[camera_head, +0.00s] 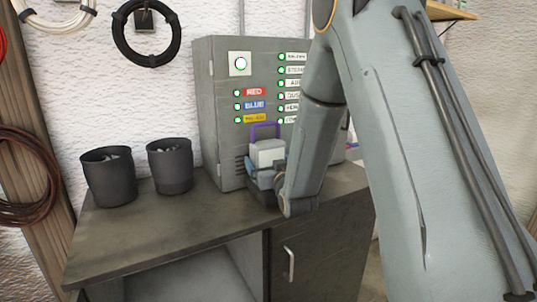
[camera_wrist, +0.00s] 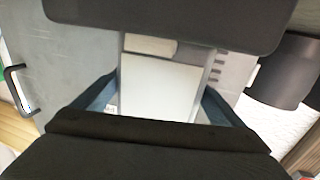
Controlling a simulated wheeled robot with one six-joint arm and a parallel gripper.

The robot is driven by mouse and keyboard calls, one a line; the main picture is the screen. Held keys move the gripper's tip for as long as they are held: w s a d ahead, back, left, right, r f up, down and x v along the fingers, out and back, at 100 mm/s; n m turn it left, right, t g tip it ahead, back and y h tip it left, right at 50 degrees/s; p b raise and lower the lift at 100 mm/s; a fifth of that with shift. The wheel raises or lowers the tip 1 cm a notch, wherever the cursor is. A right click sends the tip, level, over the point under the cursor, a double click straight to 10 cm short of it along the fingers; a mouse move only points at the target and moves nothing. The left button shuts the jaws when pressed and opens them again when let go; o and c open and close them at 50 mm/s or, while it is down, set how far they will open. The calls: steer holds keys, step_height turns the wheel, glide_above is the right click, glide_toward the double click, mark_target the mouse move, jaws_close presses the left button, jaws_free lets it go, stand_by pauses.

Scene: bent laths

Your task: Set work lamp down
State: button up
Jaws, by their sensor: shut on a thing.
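The work lamp (camera_head: 267,153) has a pale grey-white body and a purple handle on top. It is upright in front of the grey control cabinet, over the right part of the bench. My gripper (camera_head: 265,170) is shut on the lamp, with blue fingers at its sides. In the wrist view the lamp's pale face (camera_wrist: 160,88) fills the space between the fingers. My gripper and arm hide the lamp's lower part, so I cannot tell whether its base touches the bench top.
The grey cabinet (camera_head: 217,120) with labelled lights stands behind the lamp. Two dark bins (camera_head: 110,178) (camera_head: 171,168) stand at the back left of the bench (camera_head: 165,225). The front left of the bench top is clear. Cable coils (camera_head: 147,55) hang on the wall.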

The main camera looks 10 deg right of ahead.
steer(key=shift+f, duration=0.4)
steer(key=shift+f, duration=0.15)
steer(key=o, duration=1.8)
steer(key=shift+f, duration=0.15)
